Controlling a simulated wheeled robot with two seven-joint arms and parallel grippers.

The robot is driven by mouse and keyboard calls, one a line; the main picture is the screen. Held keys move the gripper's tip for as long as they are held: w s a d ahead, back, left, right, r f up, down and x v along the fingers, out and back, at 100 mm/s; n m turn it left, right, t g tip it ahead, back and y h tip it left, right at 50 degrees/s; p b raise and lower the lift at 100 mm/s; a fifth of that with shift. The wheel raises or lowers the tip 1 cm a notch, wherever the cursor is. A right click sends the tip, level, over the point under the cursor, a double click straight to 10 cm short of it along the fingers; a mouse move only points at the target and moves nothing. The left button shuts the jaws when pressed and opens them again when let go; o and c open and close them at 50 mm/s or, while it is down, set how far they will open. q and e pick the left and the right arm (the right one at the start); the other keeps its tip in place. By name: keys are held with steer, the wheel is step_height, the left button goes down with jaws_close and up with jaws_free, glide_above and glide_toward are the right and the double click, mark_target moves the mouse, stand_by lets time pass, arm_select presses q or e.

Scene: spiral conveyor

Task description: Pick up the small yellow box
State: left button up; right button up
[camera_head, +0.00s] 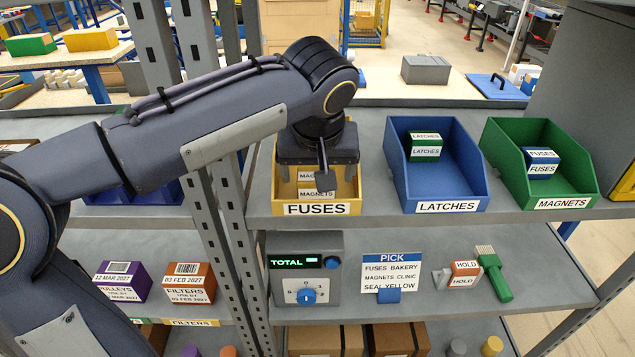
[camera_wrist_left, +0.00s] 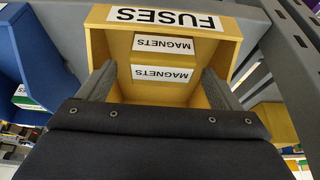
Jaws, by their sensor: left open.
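A small yellow box (camera_wrist_left: 165,58) with two white MAGNETS labels sits inside a yellow bin (camera_wrist_left: 225,52) whose front reads FUSES. In the head view the box (camera_head: 317,194) is partly hidden behind my left gripper (camera_head: 322,168), which points down over the yellow bin (camera_head: 349,188). In the left wrist view my left gripper (camera_wrist_left: 160,88) is open, with one finger on each side of the box and nothing held. I cannot tell whether the fingers touch it. My right gripper is not in view.
To the right on the same shelf stand a blue LATCHES bin (camera_head: 473,188) holding a green box (camera_head: 426,140) and a green MAGNETS bin (camera_head: 575,180) holding a blue box (camera_head: 541,157). A grey upright (camera_head: 232,215) stands left of the yellow bin. A PICK sign (camera_head: 392,271) stands on the shelf below.

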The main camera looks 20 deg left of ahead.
arm_select(q)
steer(key=shift+x, duration=1.1)
steer(key=c, duration=1.1)
steer(key=shift+o, duration=0.2)
steer(key=shift+r, duration=0.1)
